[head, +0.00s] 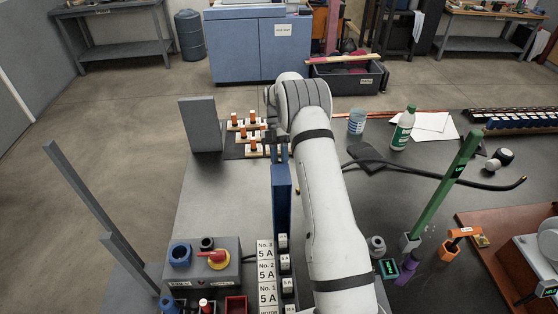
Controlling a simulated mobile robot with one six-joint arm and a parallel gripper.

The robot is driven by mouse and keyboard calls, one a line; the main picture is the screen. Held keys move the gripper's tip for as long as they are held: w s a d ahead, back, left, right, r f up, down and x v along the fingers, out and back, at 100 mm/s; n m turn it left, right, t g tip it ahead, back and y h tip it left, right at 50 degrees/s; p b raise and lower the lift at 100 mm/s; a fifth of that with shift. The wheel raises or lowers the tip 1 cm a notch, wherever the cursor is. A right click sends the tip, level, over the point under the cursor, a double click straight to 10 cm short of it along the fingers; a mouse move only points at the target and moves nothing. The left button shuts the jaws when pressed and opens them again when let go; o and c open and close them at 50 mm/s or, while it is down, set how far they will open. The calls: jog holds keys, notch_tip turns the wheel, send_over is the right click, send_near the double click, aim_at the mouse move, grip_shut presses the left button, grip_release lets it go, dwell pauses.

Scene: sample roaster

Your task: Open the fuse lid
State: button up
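My white arm reaches forward over the grey bench, and its wrist hides part of what lies behind it. My gripper (279,152) points down beside the wrist, small and partly hidden; I cannot tell whether its fingers are apart. Just below it in the picture is a tall narrow blue panel (282,198), upright; I cannot tell whether they touch. No part is clearly recognisable as the fuse lid.
A grey box with a red-and-yellow switch (214,256) stands at front left. An upright grey block (200,124) and a rack with orange-topped pieces (246,134) stand further back. A green-and-white bottle (404,128), black cable (440,172) and green post (446,185) are right of my arm.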

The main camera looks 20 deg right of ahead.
jog(key=shift+o, duration=1.4)
jog(key=shift+s+a+f, duration=0.1)
jog(key=shift+a+f, duration=0.15)
jog(key=shift+a, duration=0.2)
jog(key=shift+o, duration=0.9)
jog(key=shift+d+r, duration=0.1)
jog(key=shift+d, duration=0.15)
jog(key=shift+r, duration=0.1)
jog(key=p+v, duration=0.2)
jog(key=v, duration=0.5)
jog(key=shift+w+r, duration=0.2)
jog(key=shift+w, duration=0.1)
